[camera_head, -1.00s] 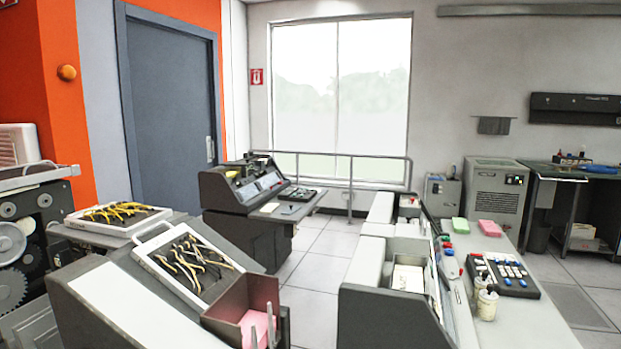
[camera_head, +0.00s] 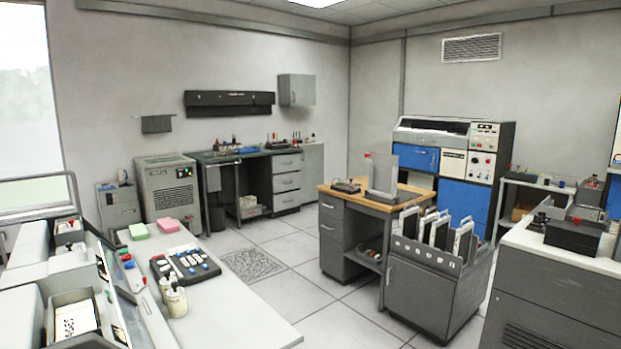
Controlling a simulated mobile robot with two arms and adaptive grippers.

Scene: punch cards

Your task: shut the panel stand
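The likely panel stand is a low grey cabinet (camera_head: 424,299) right of centre, in front of the wooden-topped desk. Several pale panels with handles (camera_head: 462,243) stand upright in slots in its open top. That face looks flush with the body, but I cannot tell for certain whether a door is ajar. Its right side and back are partly hidden. Neither of my grippers is in view.
A wooden-topped desk (camera_head: 410,189) stands just behind the cabinet. A grey machine (camera_head: 547,292) is close on its right. A long white table (camera_head: 238,326) is at the lower left. Open tiled floor (camera_head: 310,297) lies between that table and the cabinet.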

